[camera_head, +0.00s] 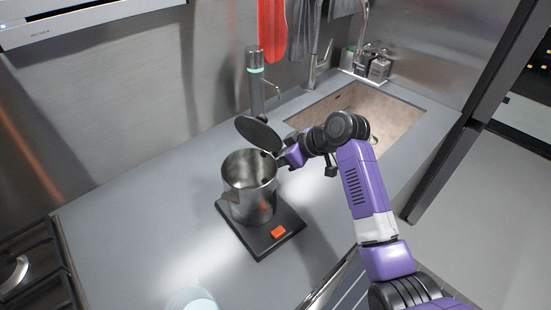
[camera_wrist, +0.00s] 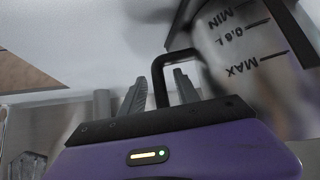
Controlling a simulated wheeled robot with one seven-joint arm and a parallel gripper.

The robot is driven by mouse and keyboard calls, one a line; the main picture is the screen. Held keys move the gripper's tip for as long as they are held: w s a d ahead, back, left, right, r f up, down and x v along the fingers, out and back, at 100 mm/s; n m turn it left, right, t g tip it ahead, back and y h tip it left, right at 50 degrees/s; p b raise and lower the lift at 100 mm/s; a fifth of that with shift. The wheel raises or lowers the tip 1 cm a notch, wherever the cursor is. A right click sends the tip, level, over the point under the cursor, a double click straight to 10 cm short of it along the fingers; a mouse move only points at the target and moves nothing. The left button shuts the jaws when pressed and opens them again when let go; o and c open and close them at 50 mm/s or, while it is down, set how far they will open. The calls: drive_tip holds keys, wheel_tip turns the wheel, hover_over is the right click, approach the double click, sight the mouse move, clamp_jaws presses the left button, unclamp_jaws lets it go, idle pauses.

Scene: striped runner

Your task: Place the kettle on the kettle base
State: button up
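The metal kettle (camera_head: 250,198) is upright over the black kettle base (camera_head: 258,241), with its bottom apparently resting there; a small gap cannot be ruled out. Its dark lid (camera_head: 258,132) stands open. In the wrist view the kettle's side (camera_wrist: 262,75) with level marks is at the right. My gripper (camera_wrist: 160,78) is at the kettle's dark handle (camera_wrist: 158,72). The handle's bar lies between the two fingers, with a visible gap to the right finger, so the gripper looks open around it. In the head view the fingertips are hidden by the wrist and lid.
The base has a red switch (camera_head: 278,232) at its front. A sink (camera_head: 365,105) with a tap is behind on the right, and a grey cylindrical device (camera_head: 256,85) stands behind the kettle. A stove (camera_head: 35,270) is at the left. The counter (camera_head: 140,215) left of the kettle is clear.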

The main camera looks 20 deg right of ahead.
drive_tip(key=b+v, duration=0.2)
drive_tip(key=v, duration=1)
idle(0.3)
drive_tip(key=w+d+r+m+t+h, duration=0.3)
drive_tip(key=w+d+r+m+t, duration=0.2)
drive_tip(key=t, duration=0.1)
drive_tip(key=s+a+f, duration=0.4)
drive_tip(key=s+a, duration=0.1)
drive_tip(key=s, duration=1)
drive_tip(key=s+a+f+m+t+h, duration=0.1)
drive_tip(key=s+a+f, duration=0.3)
drive_tip(key=s, duration=1.2)
drive_tip(key=s+a+f+m+h, duration=0.1)
drive_tip(key=s+a+f, duration=0.3)
drive_tip(key=s, duration=1.1)
drive_tip(key=shift+s+a, duration=0.15)
drive_tip(key=shift+a, duration=0.7)
